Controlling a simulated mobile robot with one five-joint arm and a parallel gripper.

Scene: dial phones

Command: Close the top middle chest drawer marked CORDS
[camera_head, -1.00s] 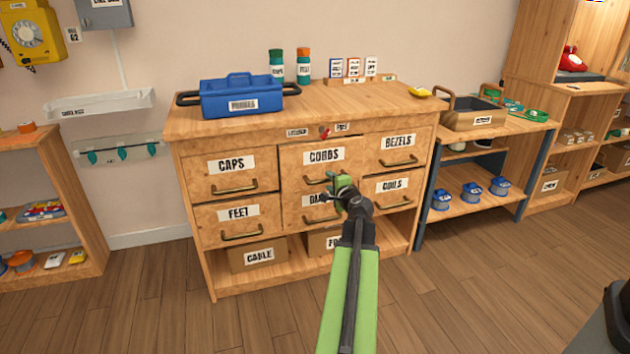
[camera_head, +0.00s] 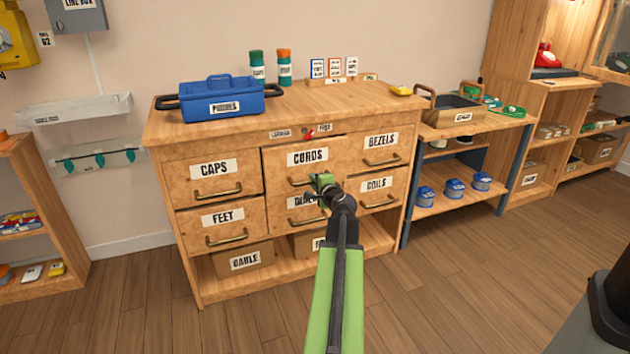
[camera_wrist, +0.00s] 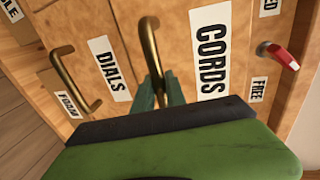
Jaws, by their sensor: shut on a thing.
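The CORDS drawer (camera_head: 280,171) is the top middle drawer of the wooden chest, with a white label and a brass bar handle. Its front appears to stand slightly proud of its neighbours. My gripper (camera_head: 322,184) is at the right part of its handle and partly covers it and the DIALS label below. In the wrist view, the CORDS handle (camera_wrist: 150,40) runs down to my gripper's green fingers (camera_wrist: 160,95), which are shut on its end. The exact contact is partly hidden. A red lever (camera_wrist: 283,57) sits above the drawer, by the FREE label.
CAPS (camera_head: 190,183), FEET (camera_head: 195,230), BEZELS (camera_head: 365,158) and COILS (camera_head: 372,199) drawers surround the middle column. A blue toolbox (camera_head: 210,101) stands on the chest top. A shelf with blue spools (camera_head: 455,190) stands at right. The wooden floor in front is clear.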

